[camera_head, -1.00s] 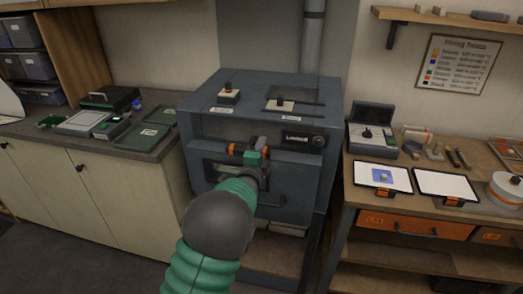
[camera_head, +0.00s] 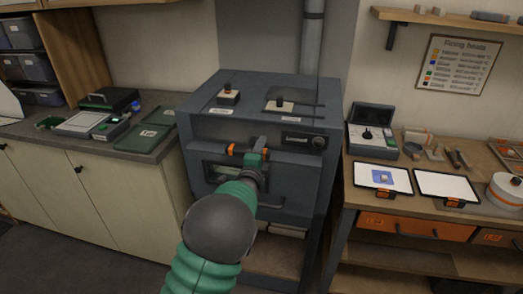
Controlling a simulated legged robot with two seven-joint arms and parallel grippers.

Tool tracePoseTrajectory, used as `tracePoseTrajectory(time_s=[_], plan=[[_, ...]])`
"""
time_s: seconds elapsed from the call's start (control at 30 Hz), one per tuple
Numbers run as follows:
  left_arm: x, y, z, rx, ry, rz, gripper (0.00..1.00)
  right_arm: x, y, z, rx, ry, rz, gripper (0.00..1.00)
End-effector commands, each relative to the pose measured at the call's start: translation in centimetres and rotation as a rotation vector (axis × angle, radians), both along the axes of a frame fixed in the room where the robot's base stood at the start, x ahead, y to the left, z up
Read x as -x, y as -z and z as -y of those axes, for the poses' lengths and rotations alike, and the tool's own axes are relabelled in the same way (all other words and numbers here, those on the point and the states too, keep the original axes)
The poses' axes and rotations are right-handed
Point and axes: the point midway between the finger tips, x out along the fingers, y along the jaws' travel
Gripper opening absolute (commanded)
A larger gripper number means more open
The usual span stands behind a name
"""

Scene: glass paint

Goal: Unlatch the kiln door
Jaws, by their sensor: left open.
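The dark grey kiln (camera_head: 300,98) stands in the middle of the camera_head view, its front door closed with a small window (camera_head: 222,173). A bar handle (camera_head: 268,205) shows low on the door. My left arm reaches up from the bottom, and my left gripper (camera_head: 248,150) is at the upper door front. Its orange-tipped fingers are apart. The gripper and wrist cover part of the door front, so the latch cannot be made out clearly, nor whether the gripper touches it. My right gripper is not in view.
Two knobbed pieces (camera_head: 229,97) (camera_head: 280,105) sit on the kiln top. A cabinet counter (camera_head: 95,140) with trays is on the left.

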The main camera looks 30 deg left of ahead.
Motion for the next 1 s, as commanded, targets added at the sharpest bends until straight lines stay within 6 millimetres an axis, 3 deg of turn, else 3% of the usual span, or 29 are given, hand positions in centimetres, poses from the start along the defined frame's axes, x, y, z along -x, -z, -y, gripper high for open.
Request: tracePoseTrajectory(time_s=[0.17,0.27,0.7,0.83,1.0], plan=[[0.3,0.1,0.1,0.000,0.000,-0.002,0.44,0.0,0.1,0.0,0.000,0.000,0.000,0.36],[1.6,0.2,0.4,0.003,0.000,-0.003,0.44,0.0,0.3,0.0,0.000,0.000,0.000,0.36],[13.4,0.1,3.3,0.002,0.002,-0.002,0.44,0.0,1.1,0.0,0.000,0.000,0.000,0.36],[15.4,0.1,3.8,0.001,0.001,-0.002,0.44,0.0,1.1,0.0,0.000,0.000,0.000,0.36],[16.3,0.1,3.9,0.000,0.000,-0.001,0.44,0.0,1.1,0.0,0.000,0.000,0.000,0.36]])
